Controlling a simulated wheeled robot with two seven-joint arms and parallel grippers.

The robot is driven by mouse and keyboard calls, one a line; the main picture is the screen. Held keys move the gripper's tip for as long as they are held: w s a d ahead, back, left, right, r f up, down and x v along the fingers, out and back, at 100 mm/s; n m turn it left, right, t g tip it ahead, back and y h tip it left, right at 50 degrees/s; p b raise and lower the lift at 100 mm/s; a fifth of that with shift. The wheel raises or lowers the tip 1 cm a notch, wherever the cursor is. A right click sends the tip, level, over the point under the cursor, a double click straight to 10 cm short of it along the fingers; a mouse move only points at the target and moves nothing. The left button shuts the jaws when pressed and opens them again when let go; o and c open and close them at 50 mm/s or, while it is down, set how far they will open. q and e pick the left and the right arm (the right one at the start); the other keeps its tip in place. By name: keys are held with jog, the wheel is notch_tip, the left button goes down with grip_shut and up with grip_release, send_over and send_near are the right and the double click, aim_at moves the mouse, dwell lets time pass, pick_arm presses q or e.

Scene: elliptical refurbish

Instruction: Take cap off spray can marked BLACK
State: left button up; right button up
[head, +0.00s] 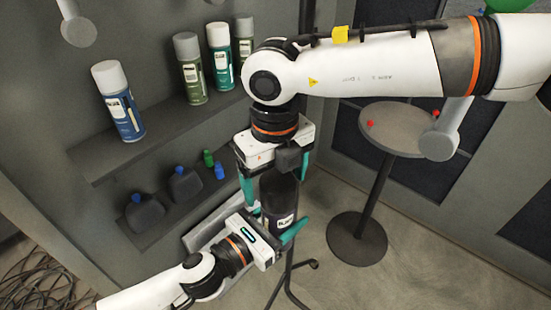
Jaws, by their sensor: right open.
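The black spray can (279,200) is upright, with a white label that partly reads "BL". My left gripper (272,216) comes from the lower left and is shut on the can's body, holding it above the floor. My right gripper (274,172) points down from above, open, with its teal fingers on either side of the can's upper end. The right gripper's body hides the top of the can, so the cap cannot be made out clearly.
A blue-labelled can (119,101) and several green-toned cans stand on the upper wall shelf (100,167). Dark bottles (145,214) and small coloured bottles sit on the lower shelf. A round table (400,130) with red bits stands at right. Cables (42,282) lie lower left.

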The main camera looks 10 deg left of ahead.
aim_at(276, 180)
jog(key=shift+f, duration=0.3)
jog(key=c, duration=1.2)
jog(key=shift+r, duration=0.25)
jog(key=shift+r, duration=0.9)
jog(key=shift+r, duration=2)
